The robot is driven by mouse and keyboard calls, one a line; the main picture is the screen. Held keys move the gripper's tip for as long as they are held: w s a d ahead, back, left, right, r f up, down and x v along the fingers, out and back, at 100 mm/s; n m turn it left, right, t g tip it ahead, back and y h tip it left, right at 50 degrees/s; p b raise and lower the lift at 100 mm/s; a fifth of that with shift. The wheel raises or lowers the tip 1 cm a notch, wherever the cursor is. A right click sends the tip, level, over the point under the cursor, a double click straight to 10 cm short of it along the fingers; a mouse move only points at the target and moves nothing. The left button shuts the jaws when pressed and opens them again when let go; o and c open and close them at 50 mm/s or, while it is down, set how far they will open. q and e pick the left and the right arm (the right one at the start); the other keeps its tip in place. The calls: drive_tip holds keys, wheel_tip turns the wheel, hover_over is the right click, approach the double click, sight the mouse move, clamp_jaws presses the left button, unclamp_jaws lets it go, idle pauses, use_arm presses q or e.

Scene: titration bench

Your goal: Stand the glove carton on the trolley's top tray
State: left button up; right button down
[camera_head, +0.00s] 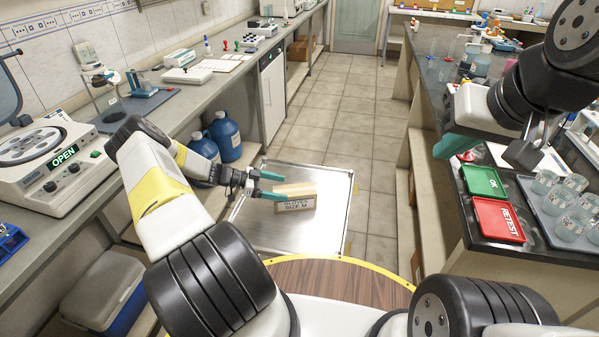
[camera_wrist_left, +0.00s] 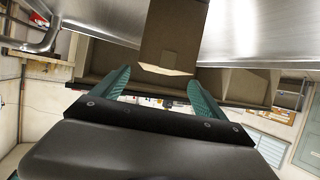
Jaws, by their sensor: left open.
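The glove carton (camera_head: 296,203), a brown box labelled "SIZE M", stands on the trolley's metal top tray (camera_head: 325,177). My left gripper (camera_head: 276,186) is open at the carton's left end, its teal fingers pointing right; the lower fingertip overlaps the carton's edge in the picture. In the left wrist view the carton (camera_wrist_left: 172,32) shows between and beyond the two open fingers (camera_wrist_left: 160,78), and the tray (camera_wrist_left: 245,35) appears along the top. I cannot tell whether a finger touches the carton. My right gripper (camera_head: 455,146) is over the right bench, partly hidden by its arm; its opening is unclear.
The left bench holds a centrifuge (camera_head: 45,160) reading "OPEN". Blue jugs (camera_head: 225,137) stand below it, left of the trolley. The right bench has a green tray (camera_head: 483,181), a red "RETEST" tray (camera_head: 498,220) and several beakers (camera_head: 566,222). Tiled floor (camera_head: 345,110) beyond the trolley is clear.

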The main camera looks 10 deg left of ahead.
use_arm(q)
drive_tip(key=v, duration=0.6)
drive_tip(key=s+d+r+n+g+y, duration=0.1)
drive_tip(key=s+d+r+y, duration=0.25)
drive_tip(key=r, duration=0.65)
drive_tip(key=s+d+r+n+g+y, duration=0.2)
drive_tip(key=d+r, duration=0.2)
drive_tip(key=r, duration=0.6)
drive_tip(key=s+d+r+n+g+y, duration=0.1)
drive_tip(key=s+d+r+y, duration=0.15)
drive_tip(key=r, duration=0.65)
drive_tip(key=s+d+r+n+t+y, duration=0.1)
drive_tip(key=s+r+n, duration=0.3)
drive_tip(key=s, duration=0.6)
drive_tip(key=s+d+r+n+t+y, duration=0.1)
drive_tip(key=s+d+r+n+t, duration=0.3)
drive_tip(key=s+r, duration=0.5)
drive_tip(key=shift+s+n, duration=0.6)
drive_tip(key=shift+s, duration=0.5)
drive_tip(key=shift+r, duration=0.1)
